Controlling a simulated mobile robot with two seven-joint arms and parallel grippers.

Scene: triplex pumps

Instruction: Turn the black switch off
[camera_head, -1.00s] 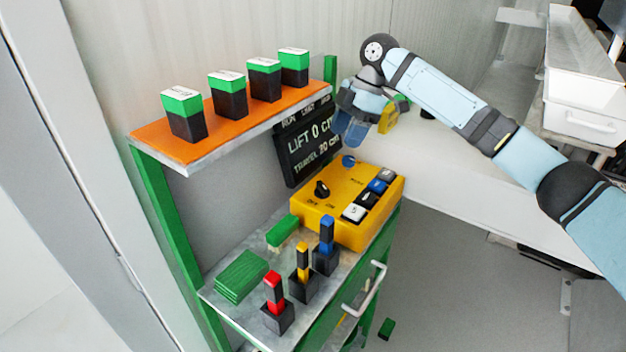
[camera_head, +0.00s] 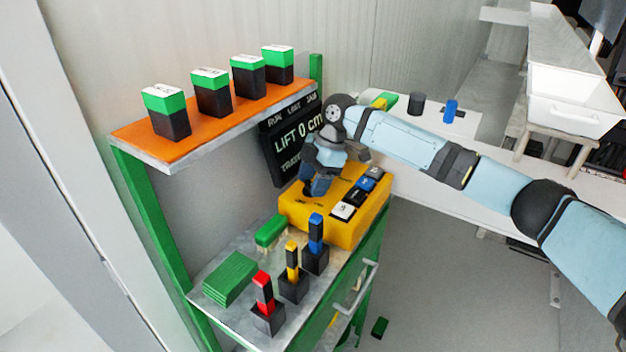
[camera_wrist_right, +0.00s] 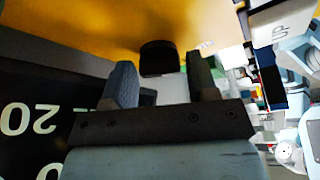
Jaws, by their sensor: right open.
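The yellow control box (camera_head: 345,228) stands on the metal shelf. Its black switch is a dark knob (camera_wrist_right: 158,58) on the yellow face, seen in the right wrist view. My right gripper (camera_head: 314,188) is over the left part of the box's top and largely hides the knob in the head view. In the wrist view the two fingers of the right gripper (camera_wrist_right: 160,82) are open and apart, with the knob showing beyond and between them. I cannot tell whether they touch it. My left gripper is not in view.
A black display (camera_head: 282,150) reading "LIFT 0 cm" stands close behind the gripper. Red (camera_head: 264,290), yellow (camera_head: 292,262) and blue (camera_head: 315,235) levers stand in front of the box. An orange shelf (camera_head: 215,118) holds several green-black blocks. White and blue buttons sit right of the gripper.

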